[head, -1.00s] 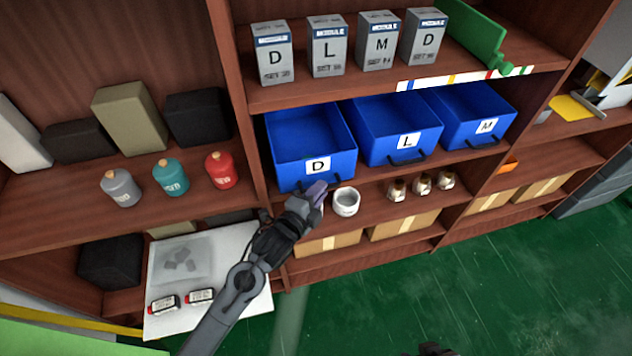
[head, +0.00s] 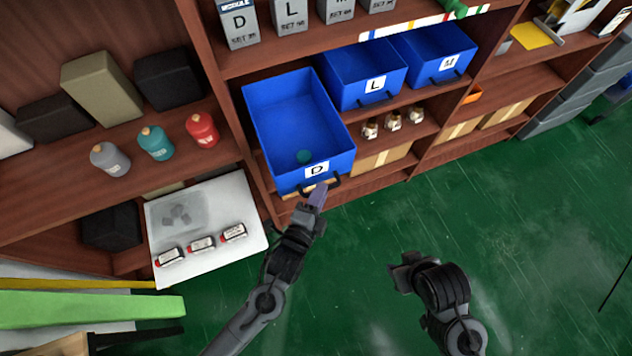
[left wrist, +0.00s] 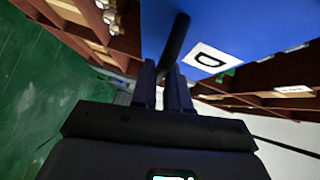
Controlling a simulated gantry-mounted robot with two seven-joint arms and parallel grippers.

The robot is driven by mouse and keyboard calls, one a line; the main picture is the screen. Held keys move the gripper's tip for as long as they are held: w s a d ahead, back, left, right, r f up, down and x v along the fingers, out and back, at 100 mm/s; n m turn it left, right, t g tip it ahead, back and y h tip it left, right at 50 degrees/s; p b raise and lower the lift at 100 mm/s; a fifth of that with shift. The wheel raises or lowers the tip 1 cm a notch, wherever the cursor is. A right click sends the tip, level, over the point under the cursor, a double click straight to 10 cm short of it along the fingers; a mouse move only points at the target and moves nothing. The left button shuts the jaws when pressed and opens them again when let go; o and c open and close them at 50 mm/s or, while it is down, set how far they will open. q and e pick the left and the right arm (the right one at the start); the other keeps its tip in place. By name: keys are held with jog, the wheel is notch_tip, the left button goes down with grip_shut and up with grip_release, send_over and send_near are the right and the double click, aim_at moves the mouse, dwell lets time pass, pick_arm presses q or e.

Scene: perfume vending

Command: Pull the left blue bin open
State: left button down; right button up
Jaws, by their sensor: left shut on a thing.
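The left blue bin (head: 268,160), labelled D, stands far out from its shelf, and its open top shows. Its black handle (head: 322,186) is on the front under the label. My left gripper (head: 318,196) is at this handle. In the left wrist view, the fingers of my left gripper (left wrist: 165,82) are shut on the black handle (left wrist: 175,42), beside the D label (left wrist: 208,58). My right gripper (head: 402,270) hangs over the green floor, away from the bins; its finger gap cannot be made out.
Blue bins L (head: 352,92) and M (head: 428,72) stand in the shelf to the right. A white tray (head: 195,250) with several small bottles is at the left. The green floor (head: 400,215) in front is clear.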

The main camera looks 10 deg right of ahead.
dwell(0.3)
pick_arm(q)
jog(key=c, duration=1.2)
grip_release()
jog(key=shift+o, duration=0.2)
jog(key=shift+s, duration=0.1)
jog(key=p+v, duration=0.1)
jog(key=v, duration=0.9)
jog(key=shift+s+a, duration=0.2)
jog(key=shift+s, duration=0.1)
